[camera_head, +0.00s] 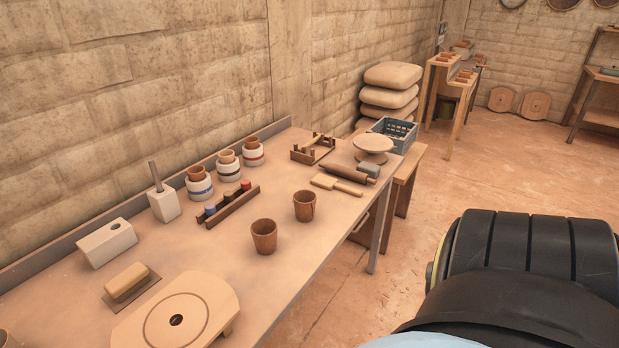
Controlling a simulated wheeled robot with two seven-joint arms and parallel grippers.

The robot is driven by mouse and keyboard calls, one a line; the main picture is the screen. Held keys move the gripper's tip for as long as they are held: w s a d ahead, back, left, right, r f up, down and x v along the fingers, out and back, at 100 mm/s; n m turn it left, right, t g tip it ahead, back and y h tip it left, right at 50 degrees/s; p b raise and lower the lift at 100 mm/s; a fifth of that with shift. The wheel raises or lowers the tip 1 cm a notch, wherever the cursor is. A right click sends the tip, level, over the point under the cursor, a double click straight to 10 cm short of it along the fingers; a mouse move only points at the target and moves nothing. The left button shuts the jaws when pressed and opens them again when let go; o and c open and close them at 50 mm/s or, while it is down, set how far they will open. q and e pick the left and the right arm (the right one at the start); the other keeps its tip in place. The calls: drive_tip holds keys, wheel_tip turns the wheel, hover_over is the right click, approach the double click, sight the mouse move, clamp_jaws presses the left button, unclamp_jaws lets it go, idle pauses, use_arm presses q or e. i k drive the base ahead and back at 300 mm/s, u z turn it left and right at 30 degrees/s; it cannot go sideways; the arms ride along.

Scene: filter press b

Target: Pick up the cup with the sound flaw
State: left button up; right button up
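Two brown clay cups stand upright and apart on the workbench (245,290). The nearer cup (264,238) is left of the farther cup (304,207). The farther one seems to have a thin dark line down its right side, too small to be sure of. Smaller brown cups sit on three banded white jars along the wall: a blue-banded jar (200,189), a dark-banded jar (229,172) and a red-banded jar (253,157). Which cup has a sound flaw cannot be seen. Neither of my grippers is in view.
A rack of small coloured bottles (228,206) lies behind the cups. A round-holed wooden board (178,318), a white block (107,244) and a wooden-handled float (127,282) are at left. A paddle (336,185) and rolling pin (350,174) lie beyond the cups.

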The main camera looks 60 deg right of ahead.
sight(264, 231)
drive_tip(key=z, duration=0.1)
drive_tip(key=k, duration=0.35)
drive_tip(key=z, duration=1.35)
drive_tip(key=i, duration=0.75)
